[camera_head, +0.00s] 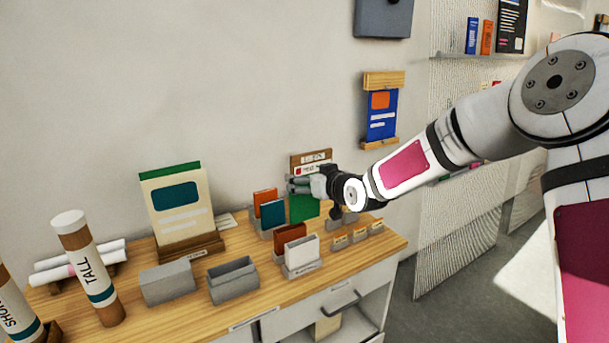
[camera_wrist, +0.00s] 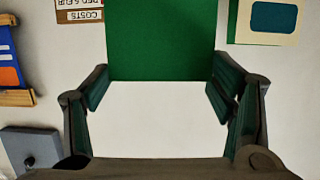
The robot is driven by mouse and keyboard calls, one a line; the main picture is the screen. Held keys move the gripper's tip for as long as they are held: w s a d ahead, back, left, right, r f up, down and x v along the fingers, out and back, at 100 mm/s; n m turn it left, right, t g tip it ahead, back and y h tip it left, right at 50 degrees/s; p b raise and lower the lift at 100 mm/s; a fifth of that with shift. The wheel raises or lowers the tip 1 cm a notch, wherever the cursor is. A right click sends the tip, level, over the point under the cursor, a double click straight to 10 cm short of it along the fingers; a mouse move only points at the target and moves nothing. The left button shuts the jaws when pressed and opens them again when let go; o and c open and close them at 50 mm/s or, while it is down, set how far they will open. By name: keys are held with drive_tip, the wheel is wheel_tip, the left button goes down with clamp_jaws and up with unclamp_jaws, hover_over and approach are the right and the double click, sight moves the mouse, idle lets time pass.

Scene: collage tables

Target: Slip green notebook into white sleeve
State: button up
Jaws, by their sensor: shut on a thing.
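My gripper (camera_head: 300,186) is above the right part of the wooden table, shut on the green notebook (camera_head: 304,208). The notebook hangs below the fingers in the head view. In the wrist view the green notebook (camera_wrist: 160,40) is a flat plain panel, with the fingers of my gripper (camera_wrist: 160,88) at its two sides. A white upright sleeve (camera_head: 303,247) stands in a pale holder near the front of the table, lower in the picture than the notebook and apart from it. The sleeve's opening is too small to make out. The sleeve does not show in the wrist view.
An orange-brown item (camera_head: 290,236) stands close behind the white sleeve. A teal item (camera_head: 272,214) stands left of the notebook. Grey boxes (camera_head: 233,280) and a tall tube (camera_head: 88,268) are further left. Small labelled blocks (camera_head: 357,236) sit to the right.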

drive_tip(key=a, duration=0.1)
drive_tip(key=b, duration=0.1)
hover_over(304, 219)
drive_tip(key=shift+s+d+f, duration=0.1)
drive_tip(key=shift+d+f, duration=0.05)
drive_tip(key=shift+f, duration=3.45)
drive_tip(key=shift+f+b, duration=0.75)
drive_tip(key=shift+f, duration=2.1)
drive_tip(key=shift+f+b, duration=0.75)
drive_tip(key=shift+f, duration=2.15)
drive_tip(key=o, duration=1.7)
drive_tip(key=shift+c, duration=0.2)
